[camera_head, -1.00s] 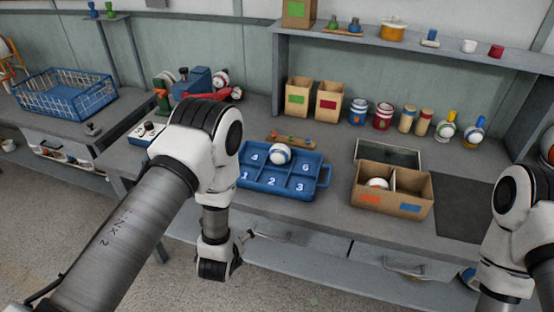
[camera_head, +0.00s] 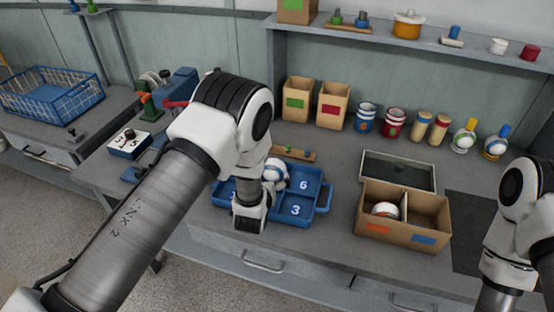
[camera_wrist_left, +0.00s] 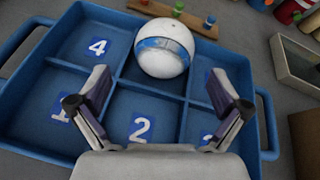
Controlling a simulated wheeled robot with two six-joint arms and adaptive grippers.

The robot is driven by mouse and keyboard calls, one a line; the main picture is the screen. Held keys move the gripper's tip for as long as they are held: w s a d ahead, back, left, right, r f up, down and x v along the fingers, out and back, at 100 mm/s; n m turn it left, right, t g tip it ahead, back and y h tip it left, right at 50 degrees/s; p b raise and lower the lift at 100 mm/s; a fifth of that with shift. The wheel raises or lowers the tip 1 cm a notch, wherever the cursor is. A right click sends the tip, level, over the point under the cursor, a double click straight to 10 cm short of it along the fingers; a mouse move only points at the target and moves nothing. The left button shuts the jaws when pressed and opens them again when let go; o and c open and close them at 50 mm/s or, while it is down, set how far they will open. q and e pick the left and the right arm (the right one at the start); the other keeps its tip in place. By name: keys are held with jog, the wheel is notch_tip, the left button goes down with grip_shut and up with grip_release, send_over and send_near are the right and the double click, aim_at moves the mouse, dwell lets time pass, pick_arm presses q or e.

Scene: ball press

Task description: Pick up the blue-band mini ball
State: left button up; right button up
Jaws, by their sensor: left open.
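The blue-band mini ball (camera_head: 276,170) is white and sits in the back middle compartment of the blue numbered tray (camera_head: 322,200). In the left wrist view the ball (camera_wrist_left: 163,47) shows its blue band facing me, and it hides the number below it. My left gripper (camera_head: 256,207) is over the front of the tray. In the wrist view its two fingers (camera_wrist_left: 159,78) are spread apart and empty, above the front row, with the ball beyond the fingertips. My right gripper is out of view; only part of my right arm shows.
A cardboard box (camera_head: 376,229) with another white ball (camera_head: 385,210) stands right of the tray. A wooden strip with coloured pegs (camera_head: 293,153) lies behind the tray. Jars, bottles and small cartons line the bench's back. A grey shallow box (camera_head: 398,170) lies behind the cardboard box.

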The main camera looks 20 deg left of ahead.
aim_at(272, 172)
pick_arm(q)
jog(key=shift+w+a+f, duration=0.1)
jog(key=shift+w+f, duration=0.1)
jog(key=shift+w, duration=0.45)
jog(key=w+p, duration=0.2)
jog(key=shift+w+f, duration=0.1)
jog(key=shift+w, duration=0.25)
jog(key=x, duration=0.3)
jog(key=shift+s+f, duration=0.1)
jog(key=shift+f, duration=0.2)
jog(key=shift+s+r, duration=0.1)
jog(key=shift+s, duration=0.05)
jog(key=shift+c, duration=1.3)
jog(key=c, duration=0.8)
